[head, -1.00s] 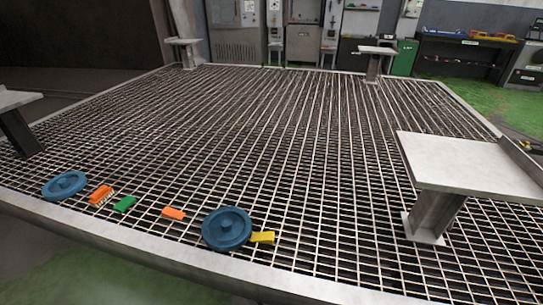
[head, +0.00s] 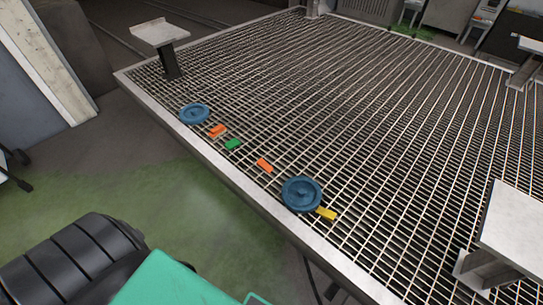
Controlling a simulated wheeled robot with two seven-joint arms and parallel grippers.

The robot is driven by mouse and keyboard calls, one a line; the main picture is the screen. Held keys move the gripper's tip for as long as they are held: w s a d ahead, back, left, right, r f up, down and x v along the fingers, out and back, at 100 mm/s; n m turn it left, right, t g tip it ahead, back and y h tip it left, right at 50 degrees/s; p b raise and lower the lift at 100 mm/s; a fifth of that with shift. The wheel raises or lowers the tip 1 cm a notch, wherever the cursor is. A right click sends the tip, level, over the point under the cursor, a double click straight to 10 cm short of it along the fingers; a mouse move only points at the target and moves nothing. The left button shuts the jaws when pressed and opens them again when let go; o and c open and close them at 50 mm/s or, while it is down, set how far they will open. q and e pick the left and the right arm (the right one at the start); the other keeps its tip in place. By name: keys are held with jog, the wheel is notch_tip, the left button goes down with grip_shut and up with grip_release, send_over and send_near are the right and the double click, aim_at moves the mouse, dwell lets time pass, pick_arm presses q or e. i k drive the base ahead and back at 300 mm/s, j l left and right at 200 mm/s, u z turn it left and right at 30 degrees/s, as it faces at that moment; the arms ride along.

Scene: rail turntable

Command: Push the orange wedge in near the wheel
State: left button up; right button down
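Two blue wheels lie flat on a metal grating: a farther one (head: 194,113) and a nearer one (head: 301,195). One orange piece (head: 217,131) lies just beside the farther wheel, with a small gap or light contact; I cannot tell which. A second orange piece (head: 264,166) lies apart from both wheels, short of the nearer one. A green block (head: 232,144) lies between the orange pieces. A yellow block (head: 326,214) sits close against the right side of the nearer wheel. Neither of my grippers is in view.
The grating (head: 360,120) has a raised metal rim (head: 240,195) along its near left edge, close to the pieces. A pedestal with a flat top (head: 160,32) stands at the far left corner, another (head: 515,225) at the right. The grating's middle is clear.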

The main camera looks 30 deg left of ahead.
aim_at(261, 164)
jog(key=j+z, duration=0.2)
jog(key=j, duration=0.45)
jog(key=j+z, duration=0.2)
jog(key=j, duration=0.45)
jog(key=k+j+z, duration=0.15)
jog(key=j, duration=0.45)
